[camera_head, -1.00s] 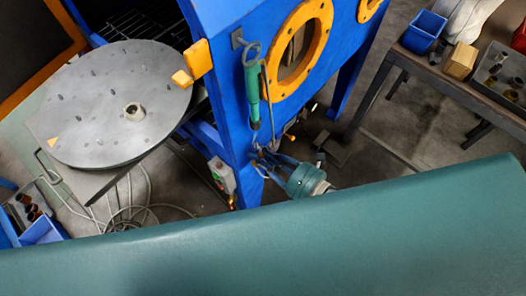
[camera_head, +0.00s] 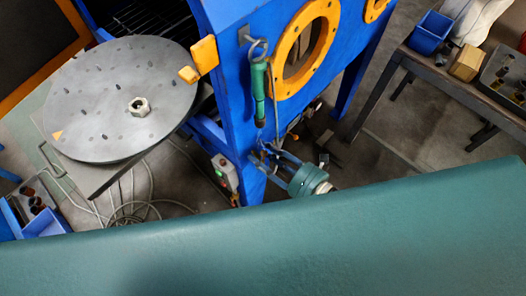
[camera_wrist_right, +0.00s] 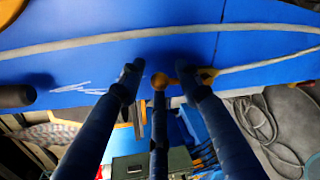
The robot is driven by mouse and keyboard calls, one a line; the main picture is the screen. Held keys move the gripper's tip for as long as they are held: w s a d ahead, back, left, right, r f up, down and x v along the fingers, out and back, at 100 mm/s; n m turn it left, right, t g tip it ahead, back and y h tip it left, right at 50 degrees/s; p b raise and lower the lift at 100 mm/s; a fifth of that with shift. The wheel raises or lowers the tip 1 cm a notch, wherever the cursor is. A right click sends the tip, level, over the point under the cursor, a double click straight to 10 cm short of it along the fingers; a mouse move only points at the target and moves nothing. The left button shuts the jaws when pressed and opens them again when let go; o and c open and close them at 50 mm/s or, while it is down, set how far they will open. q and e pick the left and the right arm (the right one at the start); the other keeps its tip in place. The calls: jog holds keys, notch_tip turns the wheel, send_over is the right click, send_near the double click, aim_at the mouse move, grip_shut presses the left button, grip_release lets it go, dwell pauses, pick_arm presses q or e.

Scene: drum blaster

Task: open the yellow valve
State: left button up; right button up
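A small orange-yellow piece, likely the yellow valve (camera_head: 293,135), shows low on the blue cabinet, close to my right gripper (camera_head: 266,158). In the right wrist view, a yellow fitting (camera_wrist_right: 207,74) sits at the end of a grey hose, beside the right finger. A round orange knob (camera_wrist_right: 159,81) shows behind the tip of the middle finger. My right gripper (camera_wrist_right: 158,75) has its fingers spread and seems to hold nothing. Contact with the valve cannot be told. My left gripper is not in view.
The blue cabinet (camera_head: 227,95) has an orange ring port (camera_head: 334,40) and a hanging green tool (camera_head: 258,92). A round grey turntable (camera_head: 105,110) stands left, with loose cables (camera_head: 135,212) below. A workbench (camera_head: 428,68) with a blue bin stands right.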

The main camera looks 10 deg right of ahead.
jog(key=v, duration=1.1)
jog(key=shift+s+d, duration=0.2)
jog(key=shift+s, duration=0.15)
